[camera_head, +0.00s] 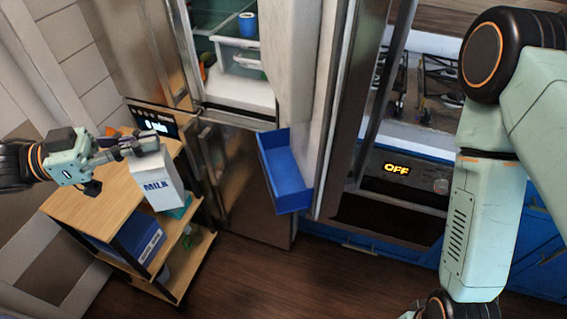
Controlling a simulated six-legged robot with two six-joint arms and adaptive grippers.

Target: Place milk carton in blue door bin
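The white milk carton (162,186), with "MILK" in blue letters, is at the left, over the right edge of the wooden cart top. It looks roughly upright. My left gripper (142,147) comes in from the left, its fingers closed around the carton's top. The carton hides part of the fingers, and I cannot tell whether its base touches the cart. The blue door bin (287,180) is on the open fridge door, right of the carton. It looks empty where I can see inside.
The wooden cart (85,205) has lower shelves with a blue box (140,243). The open fridge (245,92) holds a blue can (247,25) and clear drawers. A stove with an "OFF" display (397,168) stands at the right. Floor is clear between cart and bin.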

